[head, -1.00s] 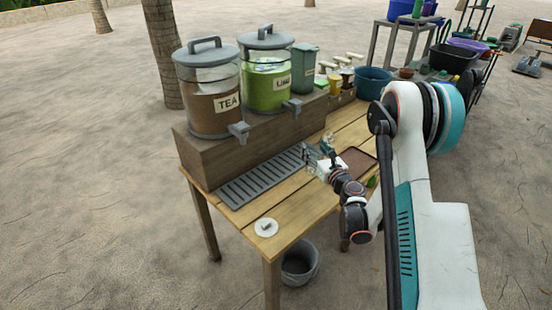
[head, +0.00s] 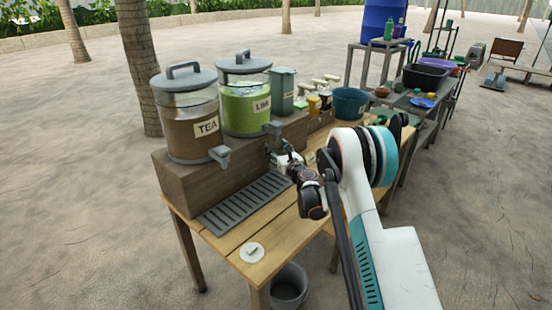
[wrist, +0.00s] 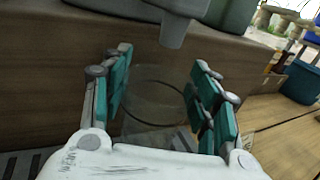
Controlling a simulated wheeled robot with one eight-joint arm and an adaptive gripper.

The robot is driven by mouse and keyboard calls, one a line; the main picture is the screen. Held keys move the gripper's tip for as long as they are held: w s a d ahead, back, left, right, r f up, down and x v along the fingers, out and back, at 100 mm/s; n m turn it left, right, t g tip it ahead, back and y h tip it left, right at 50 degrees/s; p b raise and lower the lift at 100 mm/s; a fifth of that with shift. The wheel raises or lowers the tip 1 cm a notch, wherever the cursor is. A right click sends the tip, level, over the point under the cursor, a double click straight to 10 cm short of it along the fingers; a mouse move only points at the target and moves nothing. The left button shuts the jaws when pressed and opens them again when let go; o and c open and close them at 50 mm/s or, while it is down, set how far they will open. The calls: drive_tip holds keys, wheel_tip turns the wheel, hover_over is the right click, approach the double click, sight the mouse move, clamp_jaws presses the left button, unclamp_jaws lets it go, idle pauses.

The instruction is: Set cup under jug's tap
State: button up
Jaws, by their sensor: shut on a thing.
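The tea jug (head: 190,128) and the lime jug (head: 246,108) stand on a wooden riser. Each has a grey tap low on its front, the tea tap (head: 220,155) and the lime tap (head: 273,130). My gripper (head: 279,158) is just below the lime tap. In the wrist view, my gripper (wrist: 160,105) is shut around a clear cup (wrist: 152,88), one teal pad on each side. The cup's round rim faces the camera. A grey tap (wrist: 174,28) hangs just beyond the rim. The cup cannot be made out clearly in the head view.
A slotted drip tray (head: 245,205) lies on the wooden table (head: 275,235) along the riser (head: 190,190). A white disc (head: 251,252) lies at the near table corner. A grey-green bin (head: 281,90) and a teal tub (head: 349,103) stand to the right.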

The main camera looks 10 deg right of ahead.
drive_tip(key=shift+w+a, duration=0.1)
drive_tip(key=shift+w, duration=0.25)
drive_tip(key=shift+f+b, duration=1.05)
drive_tip(key=shift+f, duration=0.7)
drive_tip(key=shift+f, duration=0.15)
drive_tip(key=o, duration=1)
